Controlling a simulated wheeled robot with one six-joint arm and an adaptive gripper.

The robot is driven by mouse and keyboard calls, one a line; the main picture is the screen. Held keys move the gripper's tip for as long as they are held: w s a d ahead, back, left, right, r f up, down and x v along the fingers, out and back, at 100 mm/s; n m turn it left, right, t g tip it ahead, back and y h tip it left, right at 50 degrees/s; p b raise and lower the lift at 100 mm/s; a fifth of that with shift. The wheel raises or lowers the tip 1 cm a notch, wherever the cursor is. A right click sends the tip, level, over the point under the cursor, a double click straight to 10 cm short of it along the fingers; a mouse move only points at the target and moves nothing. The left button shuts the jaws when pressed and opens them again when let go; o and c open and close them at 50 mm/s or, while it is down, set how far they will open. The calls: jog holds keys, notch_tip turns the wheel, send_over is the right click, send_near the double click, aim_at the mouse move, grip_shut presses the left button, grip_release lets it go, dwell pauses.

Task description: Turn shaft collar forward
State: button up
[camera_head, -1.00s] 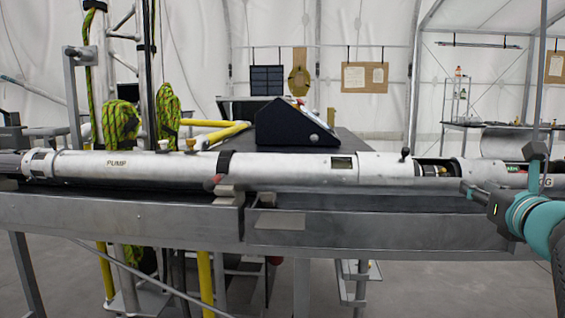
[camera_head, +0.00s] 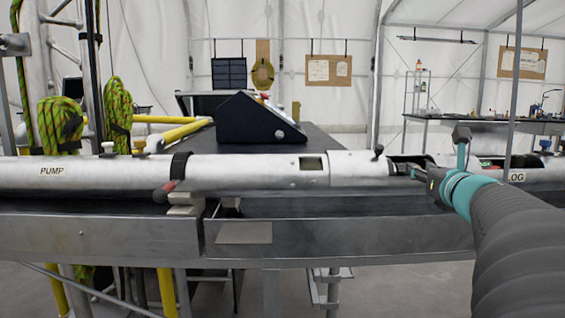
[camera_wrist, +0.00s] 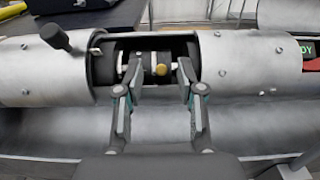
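The shaft collar (camera_wrist: 160,62) shows in the wrist view inside a cut-out of the long white tube (camera_wrist: 240,66). In the head view my gripper (camera_head: 416,173) is at the tube's opening (camera_head: 408,161), and the collar is too small to make out.
A black-knobbed lever (camera_wrist: 54,36) stands up from the tube left of the opening. The tube (camera_head: 245,172) rests along a grey metal bench (camera_head: 110,238). A black control box (camera_head: 258,122) stands behind it.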

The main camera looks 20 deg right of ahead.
jog(key=shift+d, duration=0.1)
grip_shut()
jog(key=shift+r+g, duration=0.15)
jog(key=shift+g, duration=0.15)
jog(key=shift+w+d+r+g+y+p, duration=0.15)
jog(key=shift+w+r+g+p, duration=0.25)
jog(key=shift+g, duration=0.4)
jog(key=shift+w+r+g+y+p, duration=0.25)
jog(key=shift+r+g+p, duration=0.15)
jog(key=shift+g, duration=0.4)
jog(key=shift+w+d+r+g+y+p, duration=0.1)
jog(key=shift+w+r+g+p, duration=0.3)
jog(key=shift+g, duration=0.4)
jog(key=w+g, duration=0.1)
jog(key=r+g, duration=0.1)
jog(key=g, duration=0.1)
jog(key=shift+w+d+g+y, duration=0.2)
jog(key=shift+w+g+y, duration=0.1)
jog(key=shift+w+y, duration=0.1)
jog(key=shift+w+d+r+g+y, duration=0.15)
jog(key=shift+w+g+y, duration=0.35)
jog(key=shift+g, duration=0.8)
jog(key=shift+w, duration=0.15)
